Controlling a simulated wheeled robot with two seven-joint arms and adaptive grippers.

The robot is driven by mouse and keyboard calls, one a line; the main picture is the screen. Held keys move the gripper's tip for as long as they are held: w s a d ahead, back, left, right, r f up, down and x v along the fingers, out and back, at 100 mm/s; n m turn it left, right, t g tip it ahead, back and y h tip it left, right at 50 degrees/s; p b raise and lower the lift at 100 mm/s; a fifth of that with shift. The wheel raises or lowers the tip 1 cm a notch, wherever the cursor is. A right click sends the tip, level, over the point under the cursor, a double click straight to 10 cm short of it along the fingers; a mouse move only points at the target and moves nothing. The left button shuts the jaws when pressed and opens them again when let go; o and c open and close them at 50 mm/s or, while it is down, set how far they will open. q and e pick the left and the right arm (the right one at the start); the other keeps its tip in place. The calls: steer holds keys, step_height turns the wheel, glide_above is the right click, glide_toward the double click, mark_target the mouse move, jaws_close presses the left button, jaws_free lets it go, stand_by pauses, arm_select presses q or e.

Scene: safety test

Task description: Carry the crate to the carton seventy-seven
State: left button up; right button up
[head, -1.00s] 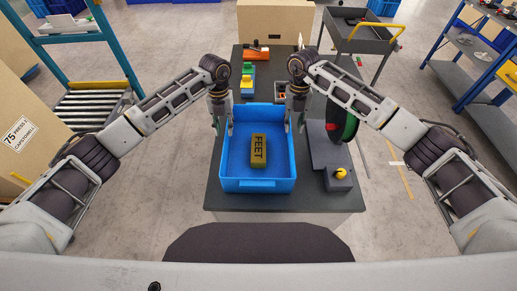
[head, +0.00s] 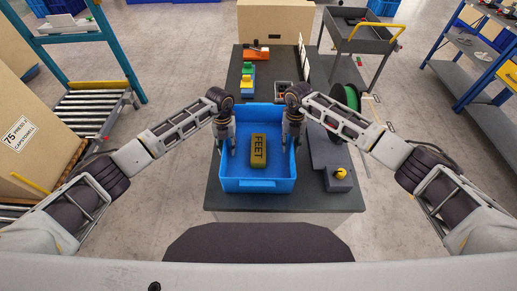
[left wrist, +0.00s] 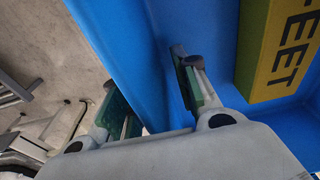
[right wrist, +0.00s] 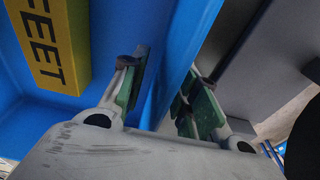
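The blue crate (head: 258,185) sits on the dark table in front of me, with a yellow block marked FEET (head: 258,150) inside it. My left gripper (head: 228,146) is at the crate's left wall. In the left wrist view its fingers (left wrist: 150,98) are apart, one inside the crate and one outside, with the wall between them. My right gripper (head: 290,146) straddles the right wall in the same way; its fingers (right wrist: 165,98) also stand apart. A carton labelled 75 (head: 30,150) stands at the left. No carton label reading 77 is legible.
A plain carton (head: 275,22) stands behind the table (head: 285,200). Coloured blocks (head: 248,75) lie beyond the crate. A green-sided reel (head: 347,98) and a grey box with a yellow knob (head: 340,174) are at the right. A roller conveyor (head: 95,108) is at the left.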

arm_select(q)
steer(key=shift+f, duration=0.15)
arm_select(e)
steer(key=shift+f, duration=0.2)
arm_select(q)
steer(key=shift+c, duration=0.4)
arm_select(e)
steer(key=shift+c, duration=0.4)
arm_select(q)
jaws_close()
arm_select(e)
jaws_close()
